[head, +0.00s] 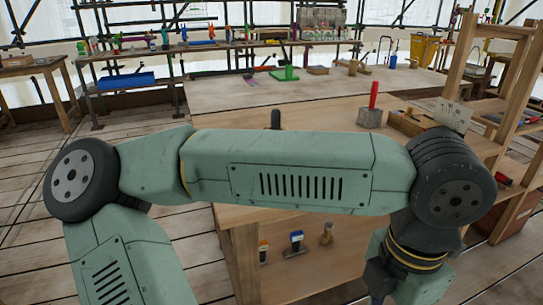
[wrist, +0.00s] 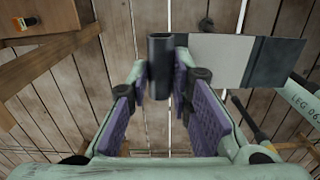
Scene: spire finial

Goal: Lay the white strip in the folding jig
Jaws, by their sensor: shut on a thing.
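In the wrist view my gripper (wrist: 161,78) has its purple-padded fingers closed on a dark, upright, handle-like piece (wrist: 161,52). A flat pale grey-white panel with a darker end section (wrist: 222,57) shows just right of and behind that piece. I cannot tell whether the two are joined, or whether the panel is the white strip. Plank floor lies beyond the fingers. In the head view my arm runs across the middle and bends down at lower right, and my fingers are out of that frame. I cannot pick out the folding jig with certainty.
A wooden workbench (head: 330,112) stands behind my arm, with a red-handled block (head: 369,116), a wooden block (head: 411,124) and a pale card (head: 453,115). A wooden frame (head: 525,88) rises at right. Several small items sit on a lower shelf. Open floor (head: 110,160) lies left.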

